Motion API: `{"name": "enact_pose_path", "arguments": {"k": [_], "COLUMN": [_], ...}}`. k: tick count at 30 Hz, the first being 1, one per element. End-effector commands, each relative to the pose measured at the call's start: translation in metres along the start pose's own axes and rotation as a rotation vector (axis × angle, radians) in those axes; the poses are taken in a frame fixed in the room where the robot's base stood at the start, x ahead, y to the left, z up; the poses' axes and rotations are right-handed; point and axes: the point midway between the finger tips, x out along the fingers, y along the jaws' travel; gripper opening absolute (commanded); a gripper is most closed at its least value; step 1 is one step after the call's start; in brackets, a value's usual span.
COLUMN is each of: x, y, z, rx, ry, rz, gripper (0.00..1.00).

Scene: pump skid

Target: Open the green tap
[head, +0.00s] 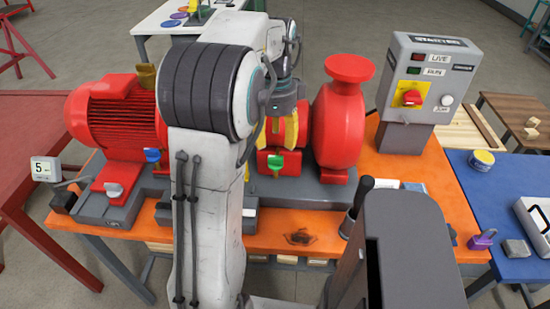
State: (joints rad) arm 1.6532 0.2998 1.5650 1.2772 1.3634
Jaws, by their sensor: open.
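The green tap (275,162) sits on the red pump's pedestal on the skid, near the middle of the head view, with its small handle turned toward me. My gripper (276,143) points down just above it. Its two yellow fingers are apart, one on each side of empty space, with the red coupling behind them. I cannot tell from this single view whether the fingers touch the tap or how deep they are relative to it. My forearm hides part of the skid left of the tap.
A blue tap (152,155) and a grey-white tap (113,190) stand left, by the red motor (112,118). The red pump (340,125) rises close right of my gripper. The starter box (427,85) stands farther right. A dark-handled tool (357,200) stands upright at the front.

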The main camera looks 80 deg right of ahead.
Motion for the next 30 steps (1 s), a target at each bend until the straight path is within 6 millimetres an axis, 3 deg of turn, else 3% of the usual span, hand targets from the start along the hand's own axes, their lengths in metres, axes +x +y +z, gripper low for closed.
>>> {"name": "enact_pose_path", "arguments": {"k": [5,21,30], "x": [0.007,0.066,0.074], "y": [0.000,0.000,0.000], "z": [0.000,0.000,0.000], "rx": [0.054,0.055,0.054], "ry": [0.000,0.000,0.000], "rz": [0.002,0.001,-0.001], "gripper": [0.50,0.50,0.50]}}
